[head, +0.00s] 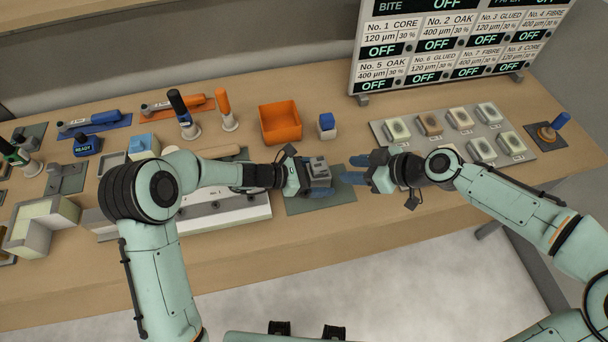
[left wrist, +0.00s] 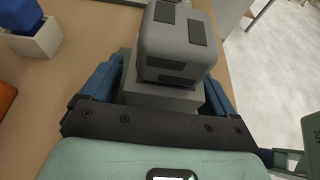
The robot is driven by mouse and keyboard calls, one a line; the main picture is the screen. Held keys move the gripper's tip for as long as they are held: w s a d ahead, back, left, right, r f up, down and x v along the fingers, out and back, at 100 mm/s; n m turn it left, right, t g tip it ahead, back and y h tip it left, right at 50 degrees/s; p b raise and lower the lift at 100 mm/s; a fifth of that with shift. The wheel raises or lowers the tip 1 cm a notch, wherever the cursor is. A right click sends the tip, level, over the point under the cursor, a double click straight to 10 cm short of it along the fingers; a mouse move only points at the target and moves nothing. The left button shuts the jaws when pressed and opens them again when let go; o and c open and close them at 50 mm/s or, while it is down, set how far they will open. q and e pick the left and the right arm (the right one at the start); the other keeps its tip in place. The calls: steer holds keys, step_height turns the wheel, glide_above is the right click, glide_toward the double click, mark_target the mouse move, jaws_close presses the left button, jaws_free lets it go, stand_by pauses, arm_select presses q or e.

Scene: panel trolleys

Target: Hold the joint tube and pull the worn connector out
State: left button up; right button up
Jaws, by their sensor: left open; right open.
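A grey rounded block with dark pads (head: 319,168) sits on a dark green mat (head: 335,193) at the middle front of the bench. In the left wrist view the block (left wrist: 178,40) stands on a lighter grey base (left wrist: 160,97). I cannot tell which part is the joint tube and which the worn connector. My left gripper (head: 310,177) is open, its blue fingers on either side of the base; I cannot tell whether they touch it. My right gripper (head: 355,169) is open and empty, right of the block, fingers pointing towards it.
An orange bin (head: 281,123) and a blue-topped white block (head: 327,126) stand behind. A grey tray of several pads (head: 484,159) lies to the right, below a sign board (head: 440,45). A long white fixture (head: 225,212) lies left of the mat.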

arm_select(q)
steer(key=shift+w+d+f, duration=0.15)
steer(key=shift+d+f, duration=0.05)
steer(key=shift+d, duration=0.3)
steer(key=c, duration=1.3)
steer(key=o, duration=0.3)
steer(key=shift+c, duration=0.8)
